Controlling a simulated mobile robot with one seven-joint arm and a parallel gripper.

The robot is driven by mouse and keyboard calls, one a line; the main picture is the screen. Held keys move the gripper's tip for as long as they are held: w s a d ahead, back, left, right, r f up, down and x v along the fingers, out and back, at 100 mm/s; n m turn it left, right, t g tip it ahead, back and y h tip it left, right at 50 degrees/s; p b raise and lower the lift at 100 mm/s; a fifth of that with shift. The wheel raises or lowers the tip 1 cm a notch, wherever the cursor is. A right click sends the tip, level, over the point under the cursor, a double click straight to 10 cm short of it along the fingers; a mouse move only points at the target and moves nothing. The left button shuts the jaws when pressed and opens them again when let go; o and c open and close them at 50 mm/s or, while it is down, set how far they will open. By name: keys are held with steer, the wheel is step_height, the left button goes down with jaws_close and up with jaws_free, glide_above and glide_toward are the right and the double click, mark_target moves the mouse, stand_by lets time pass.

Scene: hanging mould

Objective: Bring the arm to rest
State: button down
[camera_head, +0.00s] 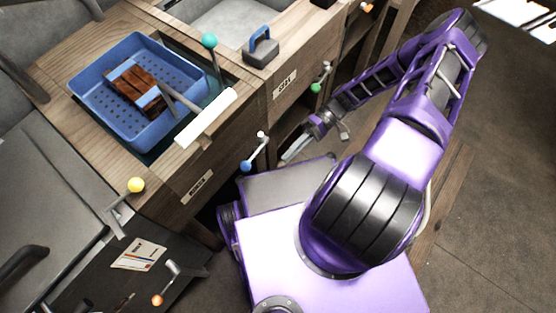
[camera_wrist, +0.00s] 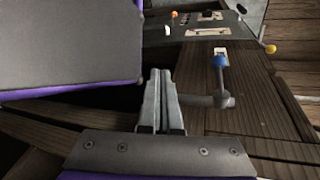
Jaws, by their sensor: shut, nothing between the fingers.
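My gripper (camera_head: 296,150) is at the end of my purple arm, which is bent over my own base in the head view. The gripper is held low beside the front of the wooden counter, near a lever with a blue knob (camera_head: 246,166). In the wrist view the two grey fingers (camera_wrist: 160,84) lie together with nothing between them. The blue-knobbed lever also shows there (camera_wrist: 220,62), just right of the fingers. I cannot tell from these views whether the fingers touch it.
A blue perforated basket (camera_head: 84,88) with a brown block (camera_head: 130,86) sits in the counter. Levers with teal (camera_head: 209,40), green (camera_head: 315,88), yellow (camera_head: 136,185) and orange (camera_head: 157,300) knobs stick out nearby. The floor (camera_head: 500,210) at the right is clear.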

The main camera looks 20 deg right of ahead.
steer(key=shift+w+d+f, duration=0.2)
steer(key=shift+w+d, duration=0.2)
steer(key=shift+d, duration=0.35)
steer(key=shift+s, duration=0.15)
